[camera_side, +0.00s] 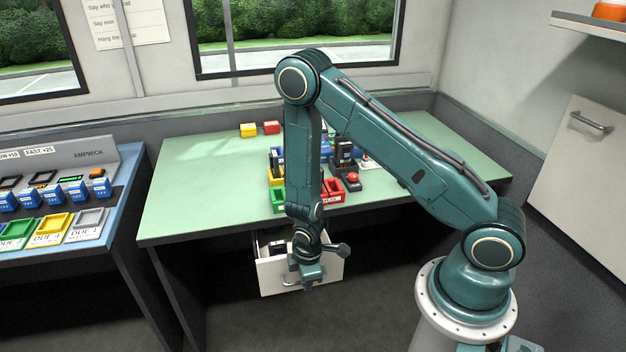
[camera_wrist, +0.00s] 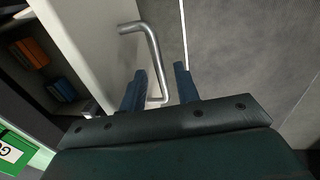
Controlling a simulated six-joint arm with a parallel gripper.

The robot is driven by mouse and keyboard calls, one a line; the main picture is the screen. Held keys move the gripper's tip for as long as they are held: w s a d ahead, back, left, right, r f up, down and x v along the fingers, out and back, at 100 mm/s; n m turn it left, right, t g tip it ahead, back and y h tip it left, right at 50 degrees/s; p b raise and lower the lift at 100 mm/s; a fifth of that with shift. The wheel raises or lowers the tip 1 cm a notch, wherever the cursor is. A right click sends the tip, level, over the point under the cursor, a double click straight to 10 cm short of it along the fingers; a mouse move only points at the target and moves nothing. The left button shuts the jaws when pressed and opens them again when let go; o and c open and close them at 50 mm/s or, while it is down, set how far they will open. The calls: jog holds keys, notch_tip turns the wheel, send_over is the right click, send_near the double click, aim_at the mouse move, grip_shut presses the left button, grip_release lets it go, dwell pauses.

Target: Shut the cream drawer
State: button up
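The cream drawer (camera_side: 268,274) stands pulled out below the front edge of the green table. Its front also shows in the wrist view (camera_wrist: 95,40), with a bent metal handle (camera_wrist: 153,55) on it. My gripper (camera_side: 308,286) is low in front of the drawer. In the wrist view the two fingers of my gripper (camera_wrist: 160,82) are apart, with the lower end of the handle near or between them. I cannot tell whether they touch it. My gripper partly hides the drawer front in the side view.
The green table (camera_side: 200,190) holds several coloured bins and small devices, including a red bin (camera_side: 333,190). Inside the drawer are orange and blue items (camera_wrist: 50,65). A blue-edged console (camera_side: 60,240) stands at left. The floor (camera_side: 240,325) before the drawer is clear.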

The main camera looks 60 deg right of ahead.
jog(key=shift+c, duration=0.4)
grip_shut()
jog(key=shift+w+d+f, duration=0.1)
jog(key=shift+w+d, duration=3.05)
jog(key=shift+w, duration=0.1)
jog(key=shift+o, duration=0.4)
grip_release()
